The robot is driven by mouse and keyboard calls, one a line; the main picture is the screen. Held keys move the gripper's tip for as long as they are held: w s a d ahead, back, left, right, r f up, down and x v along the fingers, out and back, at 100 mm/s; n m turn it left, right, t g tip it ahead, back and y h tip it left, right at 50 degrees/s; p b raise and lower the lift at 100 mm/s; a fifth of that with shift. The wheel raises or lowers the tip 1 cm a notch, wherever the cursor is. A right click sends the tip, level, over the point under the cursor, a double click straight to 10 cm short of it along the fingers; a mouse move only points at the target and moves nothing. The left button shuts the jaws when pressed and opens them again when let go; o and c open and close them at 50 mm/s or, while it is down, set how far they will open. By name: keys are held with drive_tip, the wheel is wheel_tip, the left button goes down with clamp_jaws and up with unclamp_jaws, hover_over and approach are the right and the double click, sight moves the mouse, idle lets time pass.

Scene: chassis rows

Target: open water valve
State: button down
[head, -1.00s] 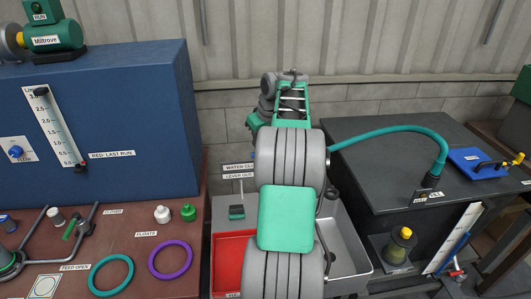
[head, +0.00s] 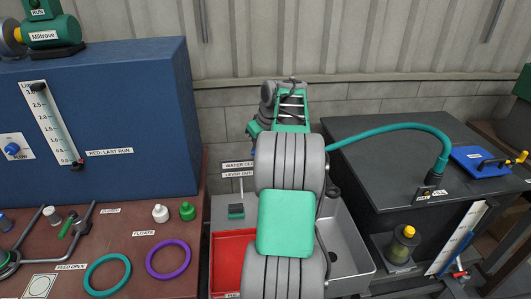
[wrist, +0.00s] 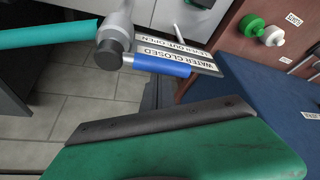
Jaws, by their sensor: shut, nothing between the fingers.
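The water valve shows in the wrist view as a grey pipe body with a black cap and a blue lever handle (wrist: 162,66). The handle lies along a white sign (wrist: 200,58) reading "WATER CLOSED" and "LEVER OUT OPEN". In the head view only the left part of that sign (head: 238,169) shows; my arm hides the valve. My gripper (wrist: 165,122) fills the lower wrist view as a green body with a black edge strip. It is shut and empty, apart from the handle in the picture. Its fingertips are hidden in the head view.
A teal hose (head: 395,129) arches to the dark cabinet (head: 350,130) on the right. A red tray (head: 232,262) and a grey basin (head: 345,240) flank my arm. A blue tank (head: 130,120) stands on the brown bench at left, with teal and purple rings (head: 168,259).

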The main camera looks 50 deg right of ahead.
drive_tip(key=shift+s+a, duration=0.1)
drive_tip(key=shift+s+a+b, duration=0.5)
drive_tip(key=shift+s+b, duration=0.15)
drive_tip(key=shift+s+a+b, duration=0.25)
drive_tip(key=shift+a+b, duration=0.05)
drive_tip(key=shift+b, duration=0.15)
drive_tip(key=shift+s+a, duration=0.35)
